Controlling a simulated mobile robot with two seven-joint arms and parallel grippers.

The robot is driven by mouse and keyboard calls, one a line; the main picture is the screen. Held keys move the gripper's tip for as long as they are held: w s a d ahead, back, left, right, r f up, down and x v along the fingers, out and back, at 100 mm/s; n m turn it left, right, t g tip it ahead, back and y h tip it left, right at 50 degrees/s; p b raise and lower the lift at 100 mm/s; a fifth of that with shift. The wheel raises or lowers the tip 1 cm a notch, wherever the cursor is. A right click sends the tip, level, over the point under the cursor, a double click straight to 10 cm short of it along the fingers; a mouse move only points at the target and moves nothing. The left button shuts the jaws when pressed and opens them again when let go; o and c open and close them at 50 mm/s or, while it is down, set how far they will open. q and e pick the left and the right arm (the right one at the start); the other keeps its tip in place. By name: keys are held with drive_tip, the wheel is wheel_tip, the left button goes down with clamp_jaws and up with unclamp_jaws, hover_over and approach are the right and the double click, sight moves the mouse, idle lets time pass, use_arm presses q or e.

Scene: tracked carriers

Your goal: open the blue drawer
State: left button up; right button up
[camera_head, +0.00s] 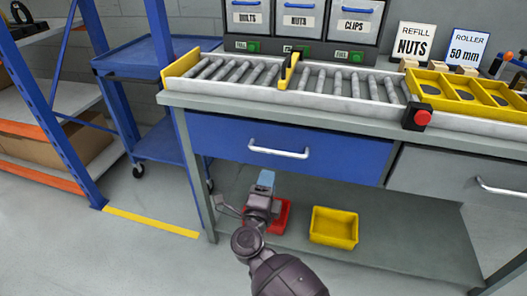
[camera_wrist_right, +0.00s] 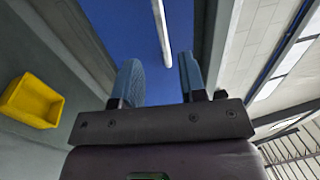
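The blue drawer (camera_head: 345,155) sits under the conveyor at the left of the workbench and looks shut, its front in line with the bench. Its light bar handle (camera_head: 278,150) runs across the middle of the front. My right gripper (camera_head: 266,178) is below the handle in the head view, apart from it. In the right wrist view, my right gripper (camera_wrist_right: 160,76) is open and empty, its two bluish fingers pointing toward the blue drawer front (camera_wrist_right: 115,25). The handle (camera_wrist_right: 162,35) lies ahead, roughly in line with the gap. My left gripper is not in view.
A grey drawer (camera_head: 435,173) with its own handle is to the right. A red bin (camera_head: 284,216) and a yellow bin (camera_head: 334,227) stand on the lower shelf. A blue cart (camera_head: 150,55) stands left of the bench. A red button (camera_head: 422,118) juts from the bench edge.

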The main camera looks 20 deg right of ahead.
sight(277, 153)
drive_tip(key=shift+b+x, duration=0.7)
drive_tip(key=shift+x, duration=4.35)
drive_tip(key=shift+s+d+r, duration=0.1)
clamp_jaws()
